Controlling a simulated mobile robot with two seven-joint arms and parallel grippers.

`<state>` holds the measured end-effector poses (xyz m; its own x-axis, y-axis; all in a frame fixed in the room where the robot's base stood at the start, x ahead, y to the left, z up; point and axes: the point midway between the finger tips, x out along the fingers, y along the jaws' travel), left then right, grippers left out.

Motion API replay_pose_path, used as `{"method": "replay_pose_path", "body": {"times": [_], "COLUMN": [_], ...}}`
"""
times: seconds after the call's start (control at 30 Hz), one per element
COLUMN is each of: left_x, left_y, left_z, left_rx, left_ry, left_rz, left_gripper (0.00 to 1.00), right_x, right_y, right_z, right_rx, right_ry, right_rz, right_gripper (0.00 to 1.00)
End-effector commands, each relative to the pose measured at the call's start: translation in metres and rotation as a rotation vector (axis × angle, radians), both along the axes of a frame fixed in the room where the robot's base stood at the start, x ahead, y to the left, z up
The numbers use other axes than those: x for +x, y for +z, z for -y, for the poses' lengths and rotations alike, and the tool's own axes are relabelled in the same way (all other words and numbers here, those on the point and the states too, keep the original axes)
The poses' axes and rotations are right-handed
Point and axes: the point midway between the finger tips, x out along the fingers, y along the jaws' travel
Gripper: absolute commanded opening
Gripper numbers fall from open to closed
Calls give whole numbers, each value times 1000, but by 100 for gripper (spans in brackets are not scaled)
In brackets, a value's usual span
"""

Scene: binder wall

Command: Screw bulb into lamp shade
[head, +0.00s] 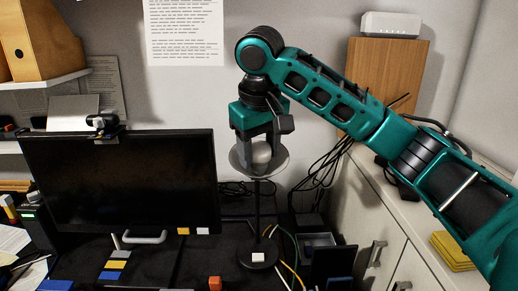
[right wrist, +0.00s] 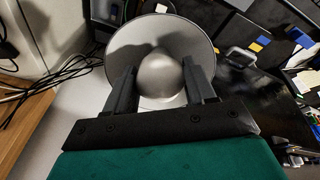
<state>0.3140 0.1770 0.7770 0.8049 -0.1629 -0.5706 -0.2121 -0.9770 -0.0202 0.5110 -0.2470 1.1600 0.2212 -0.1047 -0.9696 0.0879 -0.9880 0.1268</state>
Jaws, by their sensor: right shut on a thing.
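The lamp shade (head: 237,160) is a grey dish facing up on a thin dark pole with a round base on the desk. It also shows as a wide grey dish in the right wrist view (right wrist: 125,42). My right gripper (head: 261,150) points down over the shade. Its fingers are shut on the bulb (head: 262,155), a pale rounded thing that sits between them in the right wrist view (right wrist: 160,75). The bulb is inside the shade's rim. Its lower end and the socket are hidden, so I cannot tell whether they touch. My left gripper is not in view.
A black monitor (head: 120,182) stands left of the lamp. Black cables (head: 325,170) hang on the wall to the right, beside a white cabinet (head: 385,225).

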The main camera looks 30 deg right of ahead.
Motion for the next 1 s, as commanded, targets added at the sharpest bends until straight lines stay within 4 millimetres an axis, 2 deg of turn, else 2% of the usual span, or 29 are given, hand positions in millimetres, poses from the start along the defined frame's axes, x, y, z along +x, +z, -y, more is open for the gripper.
{"method": "replay_pose_path", "body": {"times": [0.03,0.2,0.53,0.9,1.0], "left_x": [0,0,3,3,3], "left_y": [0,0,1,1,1], "left_z": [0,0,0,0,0], "left_rx": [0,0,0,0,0], "left_ry": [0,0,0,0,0], "left_rz": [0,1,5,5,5], "left_gripper": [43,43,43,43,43], "right_x": [0,0,0,0,0], "right_y": [0,0,0,0,0], "right_z": [0,0,0,0,0], "right_rx": [0,2,72,82,98], "right_ry": [0,-8,-314,-359,-428], "right_rz": [0,1,34,39,46], "right_gripper": [29,15,15,15,15]}}
